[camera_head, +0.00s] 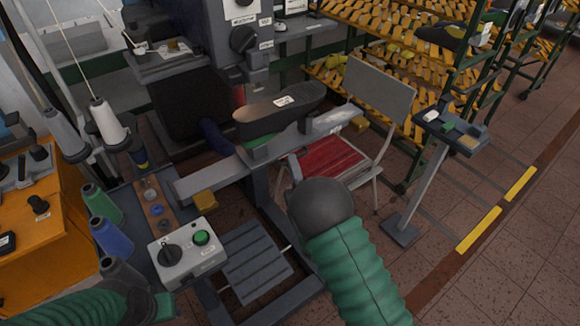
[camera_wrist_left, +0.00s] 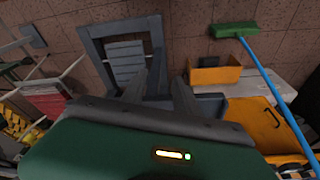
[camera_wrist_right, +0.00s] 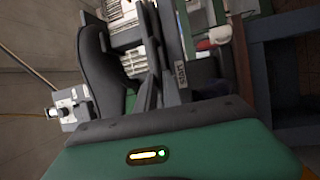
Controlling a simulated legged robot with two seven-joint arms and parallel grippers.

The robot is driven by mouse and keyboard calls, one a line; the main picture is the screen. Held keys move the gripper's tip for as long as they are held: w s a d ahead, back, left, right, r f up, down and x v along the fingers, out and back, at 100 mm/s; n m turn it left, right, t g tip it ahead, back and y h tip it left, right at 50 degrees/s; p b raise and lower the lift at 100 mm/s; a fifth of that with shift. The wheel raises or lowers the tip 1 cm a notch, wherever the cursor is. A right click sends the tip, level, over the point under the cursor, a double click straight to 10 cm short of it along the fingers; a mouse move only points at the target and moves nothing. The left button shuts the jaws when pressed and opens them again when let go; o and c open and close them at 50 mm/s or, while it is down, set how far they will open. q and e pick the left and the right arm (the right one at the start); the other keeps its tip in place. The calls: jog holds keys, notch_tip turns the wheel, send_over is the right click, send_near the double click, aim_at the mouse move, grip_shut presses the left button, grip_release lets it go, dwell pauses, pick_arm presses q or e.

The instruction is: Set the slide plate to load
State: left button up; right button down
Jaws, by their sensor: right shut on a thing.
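A grey rail (camera_head: 235,168) runs across the machine's front, with yellow stop blocks near its left end (camera_head: 205,200) and right end (camera_head: 358,124). A black shoe last (camera_head: 280,112) lies sole up over the slide plate's green part (camera_head: 257,143), right of the rail's middle. My right gripper (camera_head: 295,166) is at the rail's near side, just below the last, largely hidden behind my dark wrist. Its fingers (camera_wrist_right: 158,75) are shut on the slide plate, beside the last (camera_wrist_right: 103,75); the gripped part is mostly hidden. My left gripper (camera_wrist_left: 160,85) is open and empty, fingers apart.
A control box (camera_head: 188,253) with a green button and black knob stands at front left, near thread cones (camera_head: 108,122). A red-seated chair (camera_head: 330,168) and a post with a small tray (camera_head: 452,132) stand to the right.

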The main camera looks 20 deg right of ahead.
jog(key=w+d+b, duration=0.3)
jog(key=d, duration=0.7)
jog(key=w+d+b, duration=0.3)
jog(key=w+d, duration=0.1)
jog(key=d, duration=0.7)
jog(key=shift+d, duration=0.1)
jog(key=c, duration=1.8)
grip_release()
jog(key=shift+d+f, duration=0.1)
jog(key=shift+d, duration=0.05)
jog(key=o, duration=0.3)
jog(key=shift+w+d+f, duration=0.1)
jog(key=shift+w+f, duration=0.05)
jog(key=shift+w, duration=0.05)
jog(key=s+f, duration=0.2)
jog(key=s, duration=1.4)
jog(key=shift+s+a+f, duration=0.25)
jog(key=shift+a+f, duration=0.15)
